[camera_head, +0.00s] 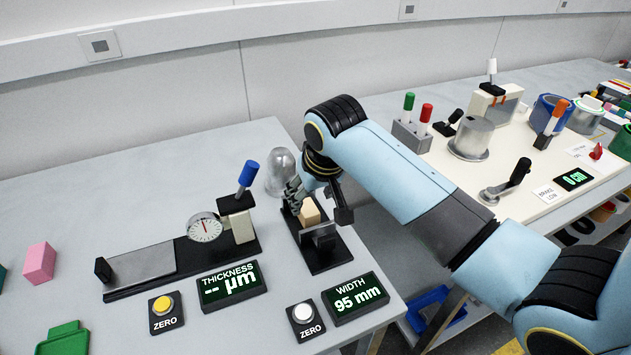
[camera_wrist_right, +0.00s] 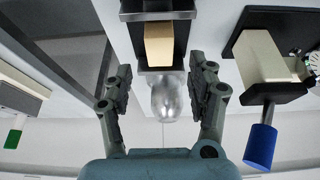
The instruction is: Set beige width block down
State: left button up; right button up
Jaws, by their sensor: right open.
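The beige width block (camera_head: 309,212) sits on the dark width gauge (camera_head: 325,263), behind its upright front jaw. In the right wrist view the block (camera_wrist_right: 159,42) lies lengthwise on the gauge with a grey jaw at its far end. My right gripper (camera_head: 319,201) hangs over the gauge's back half and hides part of the block. In the wrist view the fingers of the right gripper (camera_wrist_right: 163,78) are spread wide, with nothing between the tips and the block beyond them. The width display (camera_head: 355,298) reads 95 mm. My left gripper is not in view.
A pink block (camera_head: 40,263) lies far left.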

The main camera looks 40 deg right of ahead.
jog(key=v, duration=0.5)
jog(key=shift+s+r, duration=0.1)
jog(key=shift+r, duration=0.1)
dwell(0.3)
